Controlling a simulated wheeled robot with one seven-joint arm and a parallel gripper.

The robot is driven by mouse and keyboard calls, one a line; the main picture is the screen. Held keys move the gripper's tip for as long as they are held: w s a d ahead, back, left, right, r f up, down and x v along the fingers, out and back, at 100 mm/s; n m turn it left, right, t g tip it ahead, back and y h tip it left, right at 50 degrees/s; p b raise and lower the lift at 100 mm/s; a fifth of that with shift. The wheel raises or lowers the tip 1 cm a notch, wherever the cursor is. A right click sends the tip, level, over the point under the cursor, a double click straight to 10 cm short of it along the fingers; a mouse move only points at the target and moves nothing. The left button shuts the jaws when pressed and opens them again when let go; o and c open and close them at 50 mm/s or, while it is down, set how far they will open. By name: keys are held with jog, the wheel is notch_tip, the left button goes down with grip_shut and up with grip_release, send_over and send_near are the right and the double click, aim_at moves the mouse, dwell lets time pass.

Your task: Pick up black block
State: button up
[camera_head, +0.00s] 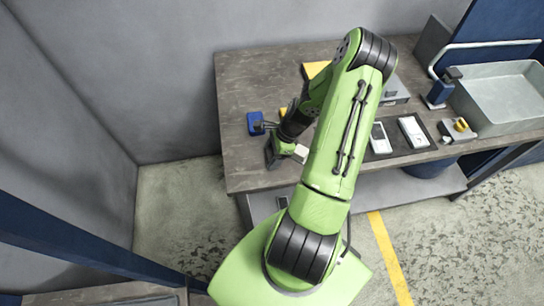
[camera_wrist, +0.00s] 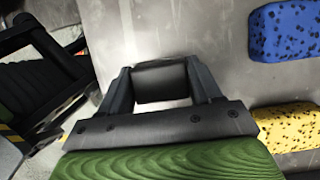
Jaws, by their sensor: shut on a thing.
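The black block (camera_wrist: 162,82) is a small dark piece with a smooth face, seen in the wrist view between the two fingers of my gripper (camera_wrist: 160,76). Both fingers are against its sides, and my gripper is shut on it. Whether the block touches the surface below or hangs above it, I cannot tell. In the head view my gripper (camera_head: 272,154) is over the front left part of the workbench (camera_head: 240,90). The block cannot be made out clearly there.
A speckled blue block (camera_wrist: 288,30) and a speckled yellow one (camera_wrist: 288,127) lie right of my gripper in the wrist view. On the bench's right are two dark trays with pale devices (camera_head: 413,132), a blue dispenser (camera_head: 441,88) and a sink (camera_head: 503,97). The bench's back left is clear.

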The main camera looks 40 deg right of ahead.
aim_at(272, 154)
notch_tip(272, 154, up, 10)
jog(key=shift+r+p, duration=0.1)
jog(key=shift+p, duration=0.5)
jog(key=o, duration=0.5)
jog(key=c, duration=0.4)
